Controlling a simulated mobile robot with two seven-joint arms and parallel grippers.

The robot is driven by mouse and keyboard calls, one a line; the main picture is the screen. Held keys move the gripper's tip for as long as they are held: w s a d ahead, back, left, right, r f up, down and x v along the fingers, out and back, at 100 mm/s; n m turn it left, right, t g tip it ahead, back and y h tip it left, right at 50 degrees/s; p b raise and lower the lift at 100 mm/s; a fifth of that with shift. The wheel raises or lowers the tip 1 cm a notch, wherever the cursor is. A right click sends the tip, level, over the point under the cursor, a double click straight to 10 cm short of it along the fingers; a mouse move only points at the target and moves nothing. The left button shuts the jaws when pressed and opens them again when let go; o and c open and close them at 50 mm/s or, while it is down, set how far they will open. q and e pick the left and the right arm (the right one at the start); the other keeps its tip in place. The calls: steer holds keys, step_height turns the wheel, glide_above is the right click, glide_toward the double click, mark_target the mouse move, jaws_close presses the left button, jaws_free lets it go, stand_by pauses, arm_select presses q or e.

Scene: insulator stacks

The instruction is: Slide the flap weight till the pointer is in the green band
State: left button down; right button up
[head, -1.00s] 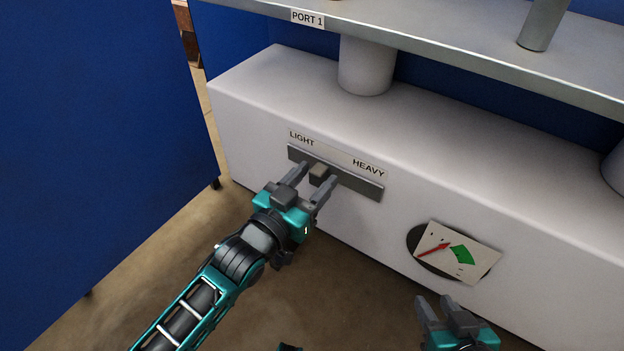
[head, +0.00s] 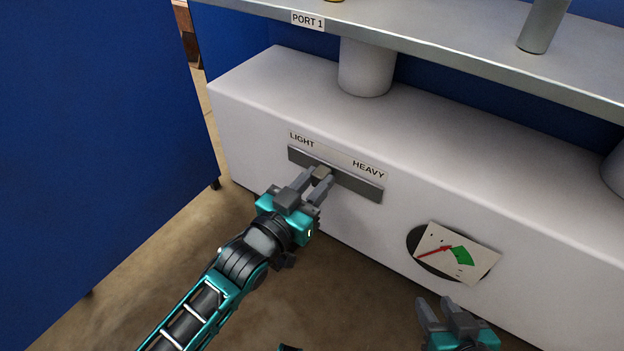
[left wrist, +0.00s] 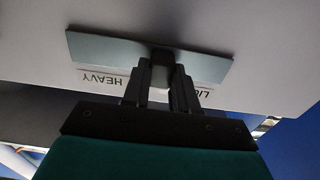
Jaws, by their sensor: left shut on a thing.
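The flap weight is a small grey-brown block (head: 321,172) on a dark metal rail (head: 358,187) between the LIGHT and HEAVY labels, a little to the LIGHT side of the middle. My left gripper (head: 316,182) is shut on the block; in the left wrist view its fingers (left wrist: 166,88) hold the block against the rail (left wrist: 100,50). The dial (head: 458,251) has a red pointer (head: 433,252) and a green band (head: 463,255). The pointer points down-left, away from the green band. My right gripper (head: 440,312) is open and empty, low in the head view.
The rail and dial are on the front of a long white duct (head: 290,90). A grey shelf edge labelled PORT 1 (head: 308,19) runs above it. A blue panel (head: 100,130) stands at the left. The floor in front is clear.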

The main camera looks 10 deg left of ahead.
arm_select(q)
steer(key=shift+s+d+r+p, duration=0.1)
steer(key=shift+s+d+p, duration=0.1)
steer(key=shift+d, duration=0.4)
steer(key=shift+s+d+p, duration=0.2)
steer(key=shift+d, duration=0.4)
steer(key=shift+s+d, duration=0.1)
steer(key=shift+d, duration=0.1)
steer(key=c, duration=0.9)
jaws_free()
steer(key=shift+s, duration=0.1)
steer(key=shift+p+v, duration=1.2)
steer(key=shift+v, duration=5.15)
